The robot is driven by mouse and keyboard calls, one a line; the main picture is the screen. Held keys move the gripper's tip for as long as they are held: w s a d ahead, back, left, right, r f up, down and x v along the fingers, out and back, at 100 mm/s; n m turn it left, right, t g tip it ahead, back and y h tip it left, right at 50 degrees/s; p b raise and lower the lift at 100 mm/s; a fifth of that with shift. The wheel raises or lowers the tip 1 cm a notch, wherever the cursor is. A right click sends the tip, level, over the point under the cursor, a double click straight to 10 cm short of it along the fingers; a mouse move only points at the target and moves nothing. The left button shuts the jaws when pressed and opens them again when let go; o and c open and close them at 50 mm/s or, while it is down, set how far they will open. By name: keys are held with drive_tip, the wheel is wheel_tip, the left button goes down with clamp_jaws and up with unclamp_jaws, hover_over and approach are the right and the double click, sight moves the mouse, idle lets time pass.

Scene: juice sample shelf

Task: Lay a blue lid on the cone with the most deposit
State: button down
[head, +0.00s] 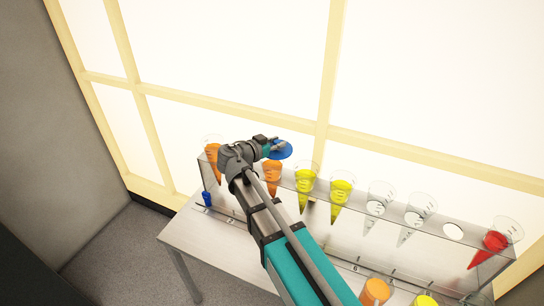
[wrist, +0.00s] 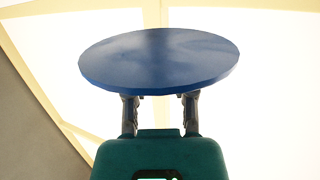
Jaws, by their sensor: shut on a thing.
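My gripper (head: 269,147) is shut on a blue lid (head: 280,151), a flat disc. The wrist view shows the lid (wrist: 160,58) on the two fingers, covering their tips. In the head view the lid is above the left part of the rack, near an orange cone (head: 272,175). Another orange cone (head: 212,157) stands at the left end, partly behind my arm. Two yellow cones (head: 306,186) (head: 339,196), clear cones (head: 379,201) (head: 417,216) and a red cone (head: 490,248) stand to the right. Deposit levels are too small to compare.
The clear rack (head: 359,215) stands on a grey table (head: 185,237); one hole (head: 453,232) looks empty. An orange container (head: 375,291) and a yellow one (head: 425,300) are at the front. A small blue object (head: 207,198) is at the left. A bright paned wall (head: 230,60) stands behind.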

drive_tip(key=w+f+b, duration=0.2)
drive_tip(key=w+a+f+b, duration=0.1)
drive_tip(key=w+f+b, duration=0.2)
drive_tip(key=w+f, duration=0.1)
drive_tip(key=w, duration=0.1)
drive_tip(key=shift+a+f+b, duration=0.15)
drive_tip(key=shift+a+b, duration=0.25)
drive_tip(key=shift+w+a+f+b, duration=0.15)
drive_tip(key=shift+w+f+b, duration=0.25)
drive_tip(key=shift+f+b, duration=1.6)
drive_tip(key=shift+f, duration=0.05)
drive_tip(key=shift+f, duration=0.1)
drive_tip(key=shift+c, duration=2.2)
unclamp_jaws()
